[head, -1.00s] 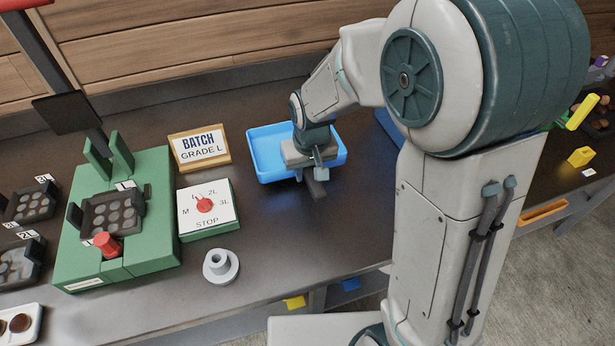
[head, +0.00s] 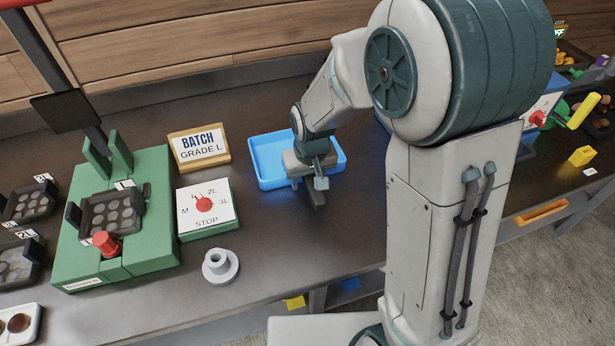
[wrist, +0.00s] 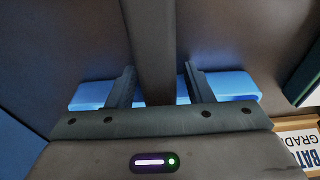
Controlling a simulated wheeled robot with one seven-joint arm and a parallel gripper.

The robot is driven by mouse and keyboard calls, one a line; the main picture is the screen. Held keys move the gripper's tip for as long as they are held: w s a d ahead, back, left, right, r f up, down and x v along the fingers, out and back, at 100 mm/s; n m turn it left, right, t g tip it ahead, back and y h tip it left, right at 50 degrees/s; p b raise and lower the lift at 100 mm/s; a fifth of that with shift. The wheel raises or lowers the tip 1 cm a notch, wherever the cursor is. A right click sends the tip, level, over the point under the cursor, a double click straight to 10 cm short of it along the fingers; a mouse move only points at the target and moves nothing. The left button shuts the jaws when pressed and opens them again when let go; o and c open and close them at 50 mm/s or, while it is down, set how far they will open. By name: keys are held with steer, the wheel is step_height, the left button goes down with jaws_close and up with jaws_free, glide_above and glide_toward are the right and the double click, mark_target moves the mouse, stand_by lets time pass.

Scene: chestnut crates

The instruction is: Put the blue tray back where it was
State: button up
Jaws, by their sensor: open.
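The blue tray (head: 268,172) lies flat on the dark bench, right of the batch sign, and its visible part looks empty. My gripper (head: 316,190) is over the tray's near right part, pointing down, and hides some of its near rim. In the wrist view, the two fingers of my gripper (wrist: 160,85) are apart, with a strip of the blue tray (wrist: 235,88) showing behind and beside them. I cannot tell whether the fingers touch the tray.
The batch sign (head: 199,147), the dial box (head: 208,208) and the green press (head: 118,220) stand left of the tray. A grey flanged piece (head: 220,265) sits near the front edge. Bare bench (head: 290,240) lies in front of the tray. A blue machine (head: 549,100) stands far right.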

steer(key=r, duration=0.4)
steer(key=s+r, duration=0.1)
steer(key=r, duration=0.3)
steer(key=s+r+p, duration=0.1)
steer(key=r, duration=0.3)
steer(key=shift+d+r, duration=0.1)
steer(key=shift+d, duration=0.25)
steer(key=s+d+r+m, duration=0.1)
steer(key=s+d+m, duration=0.2)
steer(key=s+d, duration=0.9)
steer(key=shift+s+r+h, duration=0.25)
steer(key=shift+s+h, duration=0.05)
steer(key=shift+s, duration=0.65)
